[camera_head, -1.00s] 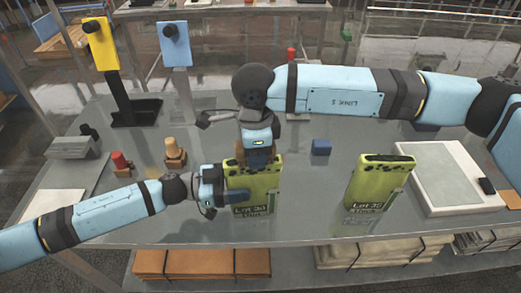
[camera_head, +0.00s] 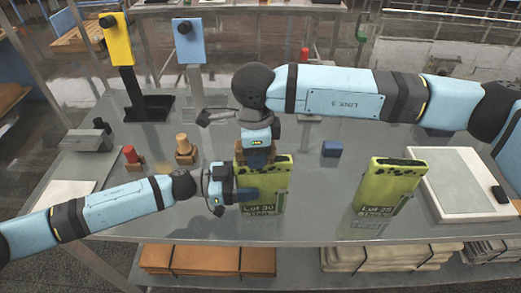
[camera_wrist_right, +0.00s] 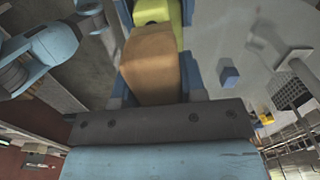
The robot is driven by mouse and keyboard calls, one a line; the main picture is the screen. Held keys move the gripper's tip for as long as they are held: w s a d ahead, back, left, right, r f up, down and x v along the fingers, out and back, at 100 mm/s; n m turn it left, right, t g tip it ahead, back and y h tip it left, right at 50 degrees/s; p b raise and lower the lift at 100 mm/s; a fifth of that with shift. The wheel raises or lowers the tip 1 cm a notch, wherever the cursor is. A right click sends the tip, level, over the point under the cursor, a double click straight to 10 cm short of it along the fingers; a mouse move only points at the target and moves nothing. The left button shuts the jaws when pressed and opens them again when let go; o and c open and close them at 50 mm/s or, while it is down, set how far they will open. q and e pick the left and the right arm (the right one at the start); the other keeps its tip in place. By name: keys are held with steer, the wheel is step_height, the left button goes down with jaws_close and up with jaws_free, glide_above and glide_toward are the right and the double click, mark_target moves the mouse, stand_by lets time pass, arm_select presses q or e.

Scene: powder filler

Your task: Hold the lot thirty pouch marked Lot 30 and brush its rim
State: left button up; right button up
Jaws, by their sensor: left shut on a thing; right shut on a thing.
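The Lot 30 pouch (camera_head: 265,187) is yellow-green with dark spots along its rim and stands upright on the table. My left gripper (camera_head: 238,192) is shut on its left side. My right gripper (camera_head: 257,147) is above it, shut on a brown brush (camera_head: 258,158) whose lower end is at the left part of the rim; actual contact is hard to tell. In the right wrist view the brown brush (camera_wrist_right: 152,62) sits between the blue fingers, with part of the pouch (camera_wrist_right: 158,12) beyond it.
A similar pouch labelled Lot 25 or 35 (camera_head: 388,186) stands to the right, beside a pale flat panel (camera_head: 459,182). A blue cube (camera_head: 331,149) lies between the pouches. A red-topped piece (camera_head: 131,156) and a tan-topped piece (camera_head: 184,148) stand at left.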

steer(key=shift+a, duration=0.3)
steer(key=shift+a, duration=0.1)
steer(key=shift+s+a, duration=0.1)
steer(key=shift+a, duration=0.95)
steer(key=shift+d, duration=0.15)
steer(key=shift+d, duration=1.05)
steer(key=shift+d, duration=0.15)
steer(key=shift+d, duration=1)
steer(key=shift+w+d, duration=0.1)
steer(key=shift+w, duration=0.1)
